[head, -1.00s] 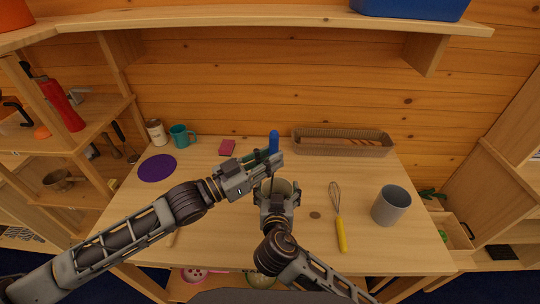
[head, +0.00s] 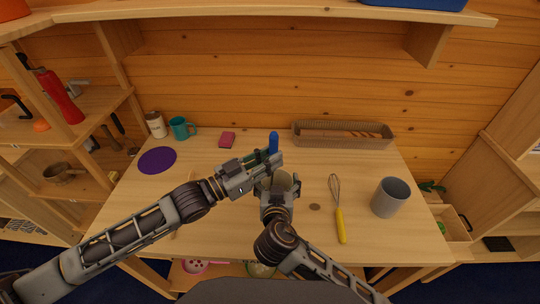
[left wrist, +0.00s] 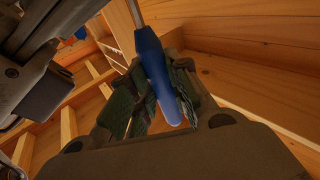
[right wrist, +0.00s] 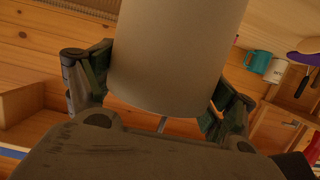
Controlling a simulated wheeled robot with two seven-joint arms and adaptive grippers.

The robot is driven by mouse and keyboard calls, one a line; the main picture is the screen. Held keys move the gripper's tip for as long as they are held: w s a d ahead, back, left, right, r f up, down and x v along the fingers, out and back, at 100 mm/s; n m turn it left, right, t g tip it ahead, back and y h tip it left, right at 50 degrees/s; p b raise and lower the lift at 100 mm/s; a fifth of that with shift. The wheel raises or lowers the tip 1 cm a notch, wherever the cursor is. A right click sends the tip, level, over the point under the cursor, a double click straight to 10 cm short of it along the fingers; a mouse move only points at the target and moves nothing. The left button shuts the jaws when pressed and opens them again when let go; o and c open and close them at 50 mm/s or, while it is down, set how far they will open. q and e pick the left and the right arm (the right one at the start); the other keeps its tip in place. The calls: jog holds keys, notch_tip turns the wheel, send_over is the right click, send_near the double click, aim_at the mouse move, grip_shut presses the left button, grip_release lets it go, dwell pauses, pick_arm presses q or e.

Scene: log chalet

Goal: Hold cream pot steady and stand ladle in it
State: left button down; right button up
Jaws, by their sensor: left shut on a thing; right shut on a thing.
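The ladle's blue handle (head: 273,141) stands roughly upright over the middle of the table; it also shows in the left wrist view (left wrist: 156,75) with a thin metal shaft. My left gripper (head: 265,158) is shut on this handle. The cream pot (head: 285,182) is just below and beside the left gripper. My right gripper (head: 278,203) is shut around the pot's sides, and the pot fills the middle of the right wrist view (right wrist: 175,55). The ladle's bowl is hidden, and I cannot tell whether it is inside the pot.
A whisk with a yellow handle (head: 340,222) and a grey cup (head: 390,197) lie to the right. A basket (head: 343,134) stands at the back.

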pick_arm(q)
jog(key=c, duration=1.3)
grip_release()
jog(key=shift+o, duration=0.2)
jog(key=shift+a+f, duration=0.1)
jog(key=v, duration=1.1)
jog(key=shift+s+a, duration=0.2)
jog(key=shift+a, duration=0.1)
dwell(1.3)
pick_arm(e)
jog(key=o, duration=1)
